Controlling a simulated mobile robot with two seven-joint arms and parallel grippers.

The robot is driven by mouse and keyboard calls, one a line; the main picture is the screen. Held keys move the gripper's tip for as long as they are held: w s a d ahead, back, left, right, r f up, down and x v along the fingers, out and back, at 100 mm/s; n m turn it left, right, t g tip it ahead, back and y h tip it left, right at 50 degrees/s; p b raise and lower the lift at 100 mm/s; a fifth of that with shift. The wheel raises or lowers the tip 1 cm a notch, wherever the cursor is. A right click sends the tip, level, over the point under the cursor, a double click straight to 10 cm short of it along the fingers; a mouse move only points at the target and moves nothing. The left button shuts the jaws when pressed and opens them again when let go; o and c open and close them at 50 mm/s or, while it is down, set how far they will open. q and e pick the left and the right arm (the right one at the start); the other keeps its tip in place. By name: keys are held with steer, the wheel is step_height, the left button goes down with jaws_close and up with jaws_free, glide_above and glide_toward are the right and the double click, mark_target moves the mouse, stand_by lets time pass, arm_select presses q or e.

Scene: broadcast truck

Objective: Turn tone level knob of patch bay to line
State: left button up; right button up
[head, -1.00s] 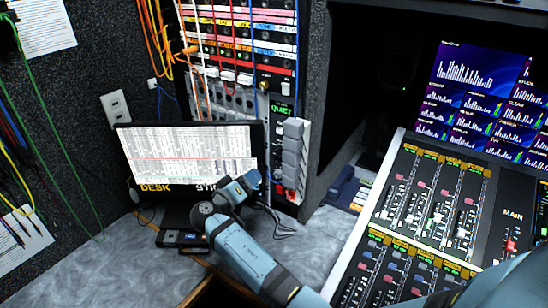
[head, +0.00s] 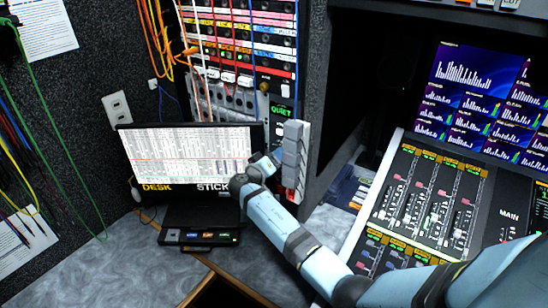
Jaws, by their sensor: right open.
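The patch bay (head: 262,48) stands in the rack at top centre, with coloured label strips, jack rows and plugged cords. A small brass-coloured knob (head: 264,87) sits at its lower right; it may be the tone level knob. Its pointer and lettering are too small to read. My right gripper (head: 274,160) is open, below the patch bay, in front of the monitor's right edge and beside a stack of grey blocks. It is apart from the knob; its fingers are hard to make out. My left gripper is not in view.
A monitor (head: 190,150) stands on the grey desk, with a small black box (head: 200,238) in front. The grey blocks (head: 295,150) stand right of the monitor. A mixing console (head: 432,195) fills the right. Cords hang at left and over the rack.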

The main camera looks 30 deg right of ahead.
steer(key=c, duration=0.9)
steer(key=n+p, duration=0.2)
steer(key=n, duration=0.6)
steer(key=shift+n, duration=0.5)
steer(key=shift+a, duration=0.1)
steer(key=o, duration=0.9)
